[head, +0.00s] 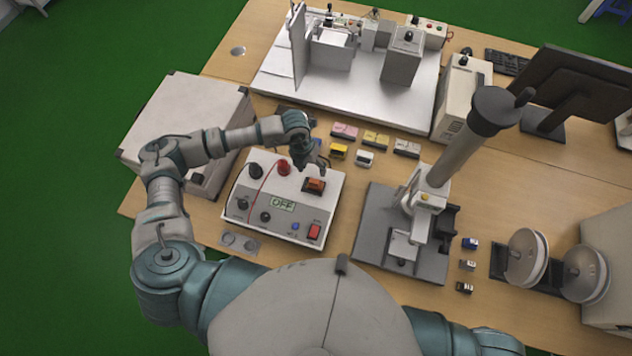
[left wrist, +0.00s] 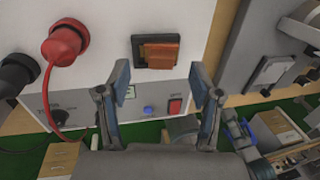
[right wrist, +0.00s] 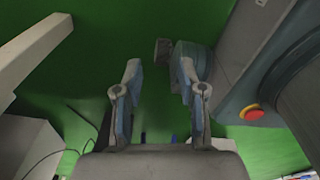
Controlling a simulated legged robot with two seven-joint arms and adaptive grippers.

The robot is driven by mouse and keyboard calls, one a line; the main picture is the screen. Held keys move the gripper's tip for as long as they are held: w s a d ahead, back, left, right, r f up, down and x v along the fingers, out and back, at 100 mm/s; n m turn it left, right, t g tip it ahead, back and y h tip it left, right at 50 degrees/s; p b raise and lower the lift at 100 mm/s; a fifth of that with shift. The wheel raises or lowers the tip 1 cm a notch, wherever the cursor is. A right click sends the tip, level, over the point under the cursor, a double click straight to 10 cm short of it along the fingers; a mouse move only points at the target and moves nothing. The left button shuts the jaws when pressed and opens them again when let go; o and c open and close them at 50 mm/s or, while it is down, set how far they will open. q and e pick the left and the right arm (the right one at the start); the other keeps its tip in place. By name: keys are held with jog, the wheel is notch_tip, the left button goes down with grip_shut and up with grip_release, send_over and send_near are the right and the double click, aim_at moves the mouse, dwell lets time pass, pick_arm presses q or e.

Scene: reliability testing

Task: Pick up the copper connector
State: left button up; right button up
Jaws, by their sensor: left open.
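The copper connector (head: 314,185) is a small orange-brown block in a dark socket on top of the white control box (head: 240,207). My left gripper (head: 312,169) is over the box, just behind the connector in the head view. In the left wrist view the connector (left wrist: 163,52) shows ahead, between the lines of the two open fingers (left wrist: 159,80). Nothing is between those fingers, and they look apart from the connector. My right gripper (right wrist: 160,75) is open and empty over green floor in the right wrist view. It is not visible in the head view.
A red plug (head: 283,167) with a red cable and a black plug (head: 255,171) stand on the box, left of the connector. A press stand (head: 372,235) is to the right. Several small coloured parts, including a yellow one (head: 338,151), lie behind the box.

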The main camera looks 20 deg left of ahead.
aim_at(314, 179)
pick_arm(q)
jog(key=f, duration=0.3)
jog(key=s+d+f+p, duration=0.1)
jog(key=shift+f, duration=0.35)
jog(key=shift+w+f, duration=0.1)
jog(key=shift+f, duration=0.4)
jog(key=shift+d, duration=0.15)
grip_shut()
